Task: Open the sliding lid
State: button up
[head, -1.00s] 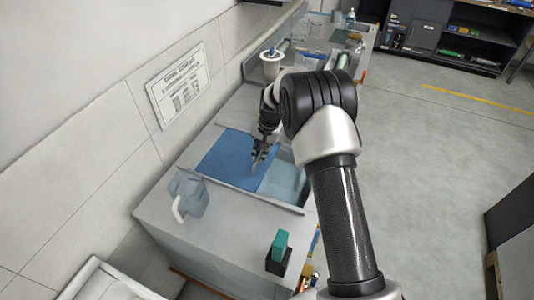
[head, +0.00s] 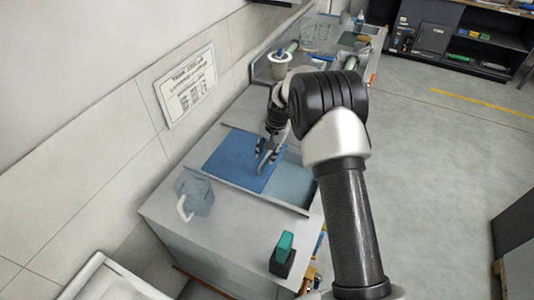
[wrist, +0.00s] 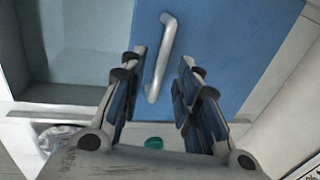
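The sliding lid (head: 228,160) is a flat blue panel over part of a basin in the grey counter. To its right, an uncovered pale blue-grey opening (head: 290,184) shows. In the wrist view, the lid (wrist: 235,45) has a silver bar handle (wrist: 163,55), and the opening (wrist: 85,45) lies to the left. My gripper (head: 264,170) is over the lid near its edge with the opening. In the wrist view, my gripper (wrist: 164,58) is open, with the handle appearing between its two fingers. I cannot tell the gap in height between fingertips and handle.
A grey-blue jug (head: 196,193) with a white handle stands left of the lid. A green block in a black holder (head: 283,256) stands at the front. A white container (head: 279,66) is behind my arm. The wall (head: 130,130) runs close along the left.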

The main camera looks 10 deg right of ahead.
notch_tip(320, 180, up, 11)
jog(key=s+d, duration=0.1)
jog(key=shift+s+d, duration=0.15)
jog(key=shift+d, duration=0.25)
jog(key=shift+r, duration=0.1)
jog(key=s+r+n+t+h, duration=0.15)
jog(key=s+r+n, duration=0.25)
jog(key=s+r, duration=1.4)
jog(key=s+d+f+n+t, duration=0.1)
jog(key=s+f+n+t, duration=0.1)
jog(key=s, duration=1.9)
jog(key=shift+d+f+n, duration=0.15)
jog(key=shift+d+n, duration=0.2)
jog(key=shift+n, duration=0.05)
